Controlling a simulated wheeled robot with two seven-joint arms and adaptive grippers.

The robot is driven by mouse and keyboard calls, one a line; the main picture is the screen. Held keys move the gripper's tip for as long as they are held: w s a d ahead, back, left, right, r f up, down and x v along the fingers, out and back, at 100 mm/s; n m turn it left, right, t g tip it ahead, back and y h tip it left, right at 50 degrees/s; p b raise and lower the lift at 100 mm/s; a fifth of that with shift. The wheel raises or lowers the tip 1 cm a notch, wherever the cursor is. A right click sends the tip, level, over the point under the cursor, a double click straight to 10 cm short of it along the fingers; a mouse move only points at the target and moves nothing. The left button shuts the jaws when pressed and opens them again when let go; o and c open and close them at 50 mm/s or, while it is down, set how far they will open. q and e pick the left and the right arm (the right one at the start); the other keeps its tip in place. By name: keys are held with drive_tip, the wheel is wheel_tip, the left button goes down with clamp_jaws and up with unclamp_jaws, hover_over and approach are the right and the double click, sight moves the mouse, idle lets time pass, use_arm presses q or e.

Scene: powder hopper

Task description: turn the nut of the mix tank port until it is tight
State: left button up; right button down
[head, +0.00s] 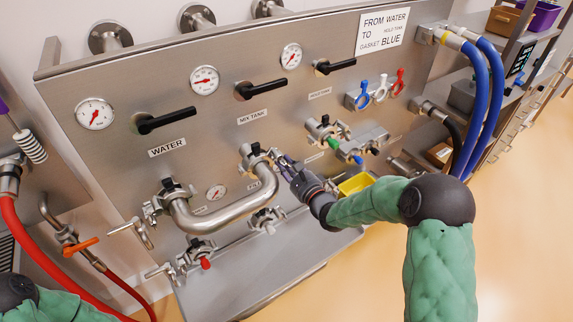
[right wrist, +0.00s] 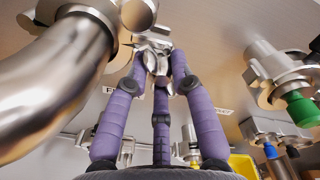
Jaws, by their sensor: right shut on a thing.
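The mix tank port (head: 247,152) is on the steel panel under the MIX TANK label. A curved steel pipe (head: 243,207) joins it to the water port (head: 168,188) on the left. My right gripper (head: 281,160) is at the right side of the mix tank port. In the right wrist view its purple fingers close on the metal nut (right wrist: 152,46) of the clamp, just below the port. The fingertips partly hide the nut, so its tightness cannot be told. My left gripper is not in view; only part of my left arm shows at the lower left.
Right of the port are valves with green and blue caps (head: 334,143) and a yellow container (head: 356,184). The pipe lies close to the left of my right gripper. Black handles (head: 262,89) stick out above. A steel tray (head: 262,262) lies below.

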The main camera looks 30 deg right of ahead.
drive_tip(key=m+p, duration=0.1)
drive_tip(key=m, duration=0.1)
drive_tip(key=m+p, duration=0.1)
drive_tip(key=shift+d+r+m, duration=0.15)
drive_tip(key=shift+r+m, duration=0.2)
drive_tip(key=shift+m, duration=0.05)
drive_tip(key=shift+m+p, duration=0.7)
drive_tip(key=shift+m, duration=0.4)
drive_tip(key=shift+f+m, duration=0.1)
drive_tip(key=shift+m, duration=0.5)
drive_tip(key=c, duration=1.4)
unclamp_jaws()
drive_tip(key=shift+o, duration=0.2)
drive_tip(key=shift+f, duration=0.1)
